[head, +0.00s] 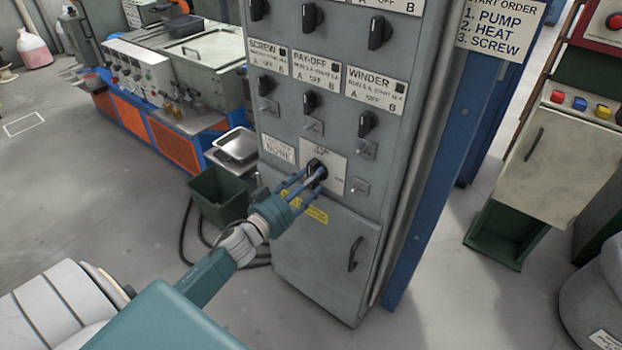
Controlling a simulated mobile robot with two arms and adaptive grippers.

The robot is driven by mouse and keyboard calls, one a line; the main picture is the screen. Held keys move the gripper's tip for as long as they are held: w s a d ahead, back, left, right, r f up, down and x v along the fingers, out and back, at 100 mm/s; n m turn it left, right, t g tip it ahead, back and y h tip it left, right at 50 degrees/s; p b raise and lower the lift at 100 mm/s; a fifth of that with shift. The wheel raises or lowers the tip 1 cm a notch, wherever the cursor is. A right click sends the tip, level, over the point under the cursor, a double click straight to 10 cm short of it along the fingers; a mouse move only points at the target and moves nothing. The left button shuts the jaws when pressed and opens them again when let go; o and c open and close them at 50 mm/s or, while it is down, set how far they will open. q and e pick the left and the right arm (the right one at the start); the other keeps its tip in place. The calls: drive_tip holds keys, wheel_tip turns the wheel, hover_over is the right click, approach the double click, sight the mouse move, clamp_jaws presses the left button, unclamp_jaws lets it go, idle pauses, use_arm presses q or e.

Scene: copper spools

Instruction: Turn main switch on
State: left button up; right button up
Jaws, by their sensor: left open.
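The main switch (316,167) is a black rotary knob on a pale square plate, low on the grey control cabinet (372,205). My left gripper (312,180) is open, with its fingers at the knob and partly covering it. I cannot tell whether the fingers touch the knob. The plate's lettering is too small and partly hidden to read surely, so the knob's setting is unclear. My right gripper is not in view.
Rows of other black knobs, such as the winder knob (366,124), sit above. A cabinet door handle (355,254) is below. A dark green bin (219,196) stands left of the cabinet, and a blue post (428,190) right. The front floor is clear.

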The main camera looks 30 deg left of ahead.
use_arm(q)
drive_tip(key=shift+w, duration=0.25)
clamp_jaws()
